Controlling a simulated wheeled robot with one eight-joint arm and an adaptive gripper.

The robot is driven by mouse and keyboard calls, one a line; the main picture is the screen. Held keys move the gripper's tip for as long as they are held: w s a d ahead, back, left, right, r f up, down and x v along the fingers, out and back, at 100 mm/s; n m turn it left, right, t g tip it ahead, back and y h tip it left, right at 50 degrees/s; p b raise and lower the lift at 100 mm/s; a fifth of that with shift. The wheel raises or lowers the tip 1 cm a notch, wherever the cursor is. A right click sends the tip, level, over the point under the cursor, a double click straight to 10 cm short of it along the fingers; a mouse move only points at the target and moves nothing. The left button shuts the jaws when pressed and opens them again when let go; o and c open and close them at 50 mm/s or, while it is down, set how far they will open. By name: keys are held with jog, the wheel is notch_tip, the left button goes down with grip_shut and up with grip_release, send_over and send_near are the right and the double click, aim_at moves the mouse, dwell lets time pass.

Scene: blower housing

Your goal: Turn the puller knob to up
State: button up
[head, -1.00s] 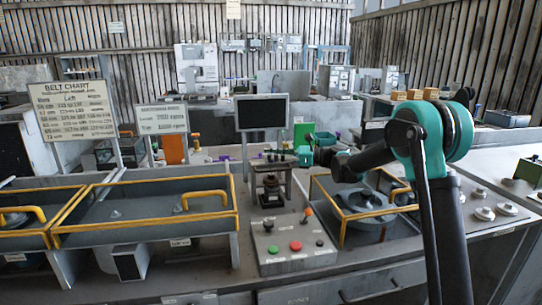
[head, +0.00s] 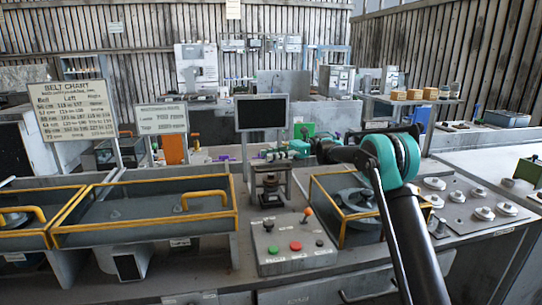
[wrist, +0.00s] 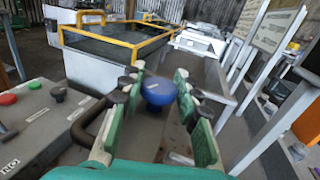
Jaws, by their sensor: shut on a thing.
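A round blue knob (wrist: 158,92) shows between the fingers in the wrist view. I take it for the puller knob. In the head view my gripper (head: 276,154) reaches in from the right, at the top of the small dark puller stand (head: 270,188). The knob is too small and too covered there to tell which way it points.
A yellow-railed bin (head: 150,208) is at left, and a yellow-framed blower housing (head: 350,207) is at right. A dark monitor (head: 262,112) stands behind.

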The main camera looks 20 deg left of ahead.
dwell(0.4)
jog(key=o, duration=1.2)
jog(key=shift+r, duration=0.1)
notch_tip(320, 180, up, 10)
jog(key=shift+f, duration=0.1)
jog(key=shift+a, duration=0.1)
